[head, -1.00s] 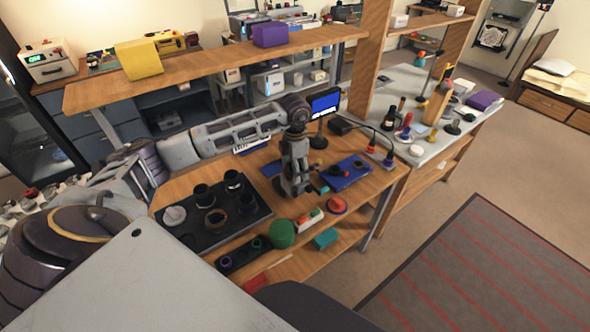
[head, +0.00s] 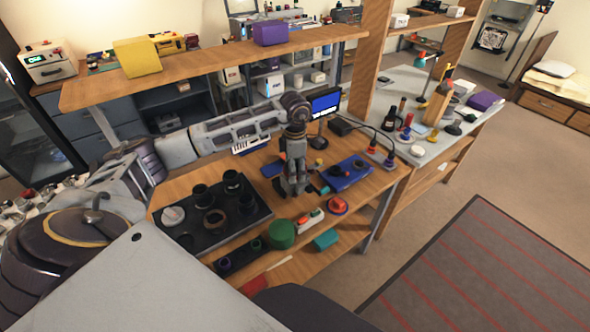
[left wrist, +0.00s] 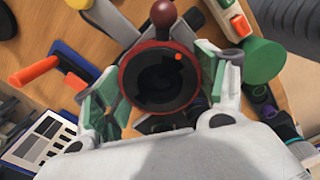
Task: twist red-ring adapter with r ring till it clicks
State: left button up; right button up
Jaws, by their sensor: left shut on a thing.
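The red-ring adapter (left wrist: 160,78) is a dark round piece with a red rim and a small red dot at its upper right in the left wrist view. My left gripper (left wrist: 163,85) is shut on it, with green-padded fingers on its left and right sides. In the head view my left gripper (head: 296,188) points down over the middle of the bench and hides the adapter. What lies under the adapter is hidden, so I cannot tell whether it is seated. My right gripper is not in view.
A black tray (head: 190,248) with several dark rings stands left of the gripper. A blue tray (head: 345,174) lies to the right. A green cylinder (head: 282,235), a white box with coloured buttons (head: 310,219) and a red round piece (head: 337,205) stand near the front.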

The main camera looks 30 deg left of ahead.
pick_arm(q)
jog(key=shift+m, duration=0.5)
jog(key=shift+m+b, duration=0.55)
jog(key=shift+m, duration=0.35)
jog(key=shift+m, duration=0.6)
jog(key=c, duration=0.5)
jog(key=o, duration=1.6)
jog(key=shift+o, duration=0.2)
notch_tip(320, 180, up, 12)
